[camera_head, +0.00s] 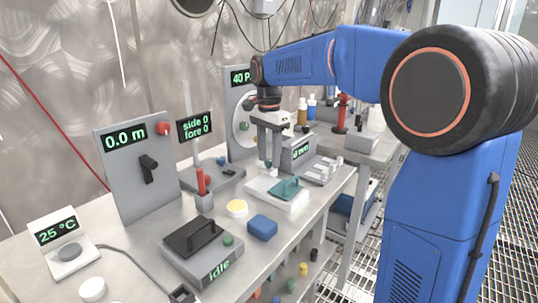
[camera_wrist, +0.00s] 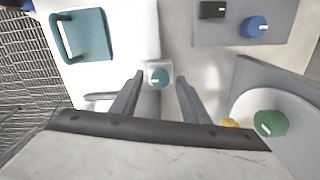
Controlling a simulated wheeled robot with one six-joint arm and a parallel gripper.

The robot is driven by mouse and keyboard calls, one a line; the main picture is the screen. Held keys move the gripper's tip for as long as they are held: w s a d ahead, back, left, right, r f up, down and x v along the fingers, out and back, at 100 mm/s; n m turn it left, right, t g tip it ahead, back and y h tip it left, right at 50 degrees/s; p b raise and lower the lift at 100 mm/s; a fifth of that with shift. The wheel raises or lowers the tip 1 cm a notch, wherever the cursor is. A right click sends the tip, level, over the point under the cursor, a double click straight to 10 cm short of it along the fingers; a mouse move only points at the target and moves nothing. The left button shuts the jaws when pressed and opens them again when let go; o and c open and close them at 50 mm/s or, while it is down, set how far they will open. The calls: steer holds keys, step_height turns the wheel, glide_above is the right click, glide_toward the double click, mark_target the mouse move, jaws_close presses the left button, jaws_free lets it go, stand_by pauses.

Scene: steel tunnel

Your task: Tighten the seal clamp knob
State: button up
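In the head view my gripper (camera_head: 269,160) points down just behind the teal lid (camera_head: 287,188). The knob is hard to make out there. I cannot tell the height of the fingertips over it.
A round panel with a green knob (camera_wrist: 270,123) stands close at the right in the wrist view. A grey box with a blue knob (camera_wrist: 254,27) is at the top right. In the head view, a blue block (camera_head: 262,226) and a red lever (camera_head: 202,181) stand nearer on the bench.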

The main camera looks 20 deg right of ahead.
mark_target(269, 160)
steer(key=shift+r, duration=0.1)
step_height(269, 160, up, 17)
stand_by(0.6)
steer(key=shift+r, duration=0.1)
steer(key=s+d+f+n+t, duration=0.1)
steer(key=s+d+f+n, duration=0.15)
steer(key=s+f, duration=0.45)
steer(key=s+d+f+n+t, duration=0.15)
steer(key=s+f+n, duration=0.25)
steer(key=s, duration=0.7)
steer(key=s+d+f+n+t, duration=0.2)
steer(key=s+f+n, duration=0.4)
steer(key=s+f, duration=0.9)
step_height(269, 160, down, 3)
steer(key=shift+s+d+r+n, duration=0.1)
steer(key=shift+s+d+n, duration=0.2)
steer(key=shift+s+n, duration=0.05)
